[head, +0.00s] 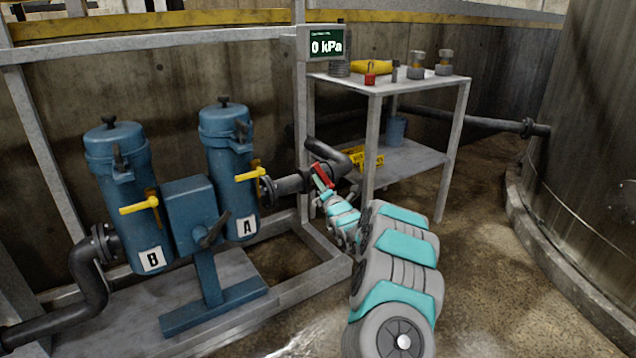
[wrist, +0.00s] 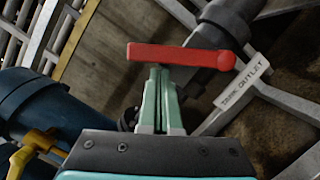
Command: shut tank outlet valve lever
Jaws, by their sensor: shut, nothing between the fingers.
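The red tank outlet valve lever (head: 321,176) sits on the dark pipe right of filter A. In the wrist view the lever (wrist: 185,56) lies crosswise in the picture, at an angle to the pipe (wrist: 222,25). A white tag (wrist: 242,82) reading TANK OUTLET is beside it. My gripper (wrist: 160,70) is shut and empty, its fingertips right at the lever's near side, left of its middle. I cannot tell whether they touch. In the head view my gripper (head: 327,195) is small and partly hidden by my arm.
Blue filters B (head: 125,200) and A (head: 232,170) with yellow levers stand left in a grey frame. A display (head: 326,44) reads 0 kPa. A table (head: 420,88) with a red padlock (head: 370,75) stands behind. A large tank (head: 590,130) is right; floor before it is clear.

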